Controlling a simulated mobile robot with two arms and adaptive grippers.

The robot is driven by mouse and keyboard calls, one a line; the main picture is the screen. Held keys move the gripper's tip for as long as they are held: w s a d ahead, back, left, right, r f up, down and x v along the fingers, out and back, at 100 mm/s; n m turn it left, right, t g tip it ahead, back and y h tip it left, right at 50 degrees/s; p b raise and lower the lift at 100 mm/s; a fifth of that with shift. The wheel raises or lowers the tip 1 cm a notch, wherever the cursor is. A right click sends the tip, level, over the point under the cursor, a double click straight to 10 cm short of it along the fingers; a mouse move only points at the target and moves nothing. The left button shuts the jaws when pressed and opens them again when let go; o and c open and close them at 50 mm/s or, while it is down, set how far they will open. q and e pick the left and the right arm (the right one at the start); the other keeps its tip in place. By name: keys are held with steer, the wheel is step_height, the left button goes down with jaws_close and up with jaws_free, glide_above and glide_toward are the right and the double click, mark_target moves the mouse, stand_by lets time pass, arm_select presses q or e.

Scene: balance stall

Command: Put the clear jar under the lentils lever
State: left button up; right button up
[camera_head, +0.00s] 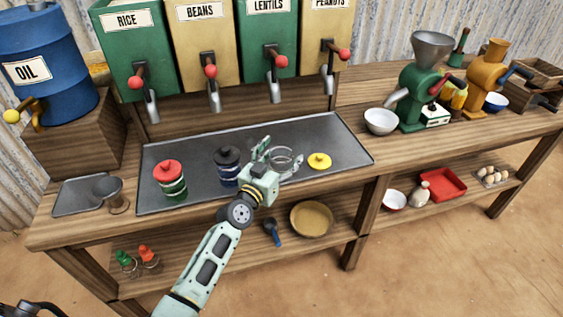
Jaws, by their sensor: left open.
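The clear jar (282,153) stands lidless on the grey metal tray (215,140), partly hidden by my left gripper. My left gripper (278,160) is open, with its fingers at the near side of the jar; I cannot tell whether they touch it. The lentils dispenser (266,30) is the green bin, third from the left. Its lever (280,62) has a red knob, with a metal spout (270,90) below it, behind the jar and slightly left. A yellow lid (319,161) lies on the tray right of the jar. My right gripper is not in view.
A white bowl (380,121) and green grinder (415,90) stand to the right. The tray's back strip under the spouts looks clear.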

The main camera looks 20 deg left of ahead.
arm_select(q)
steer(key=shift+c, duration=1.2)
steer(key=c, duration=1.2)
steer(key=shift+r, duration=0.1)
steer(key=shift+c, duration=0.3)
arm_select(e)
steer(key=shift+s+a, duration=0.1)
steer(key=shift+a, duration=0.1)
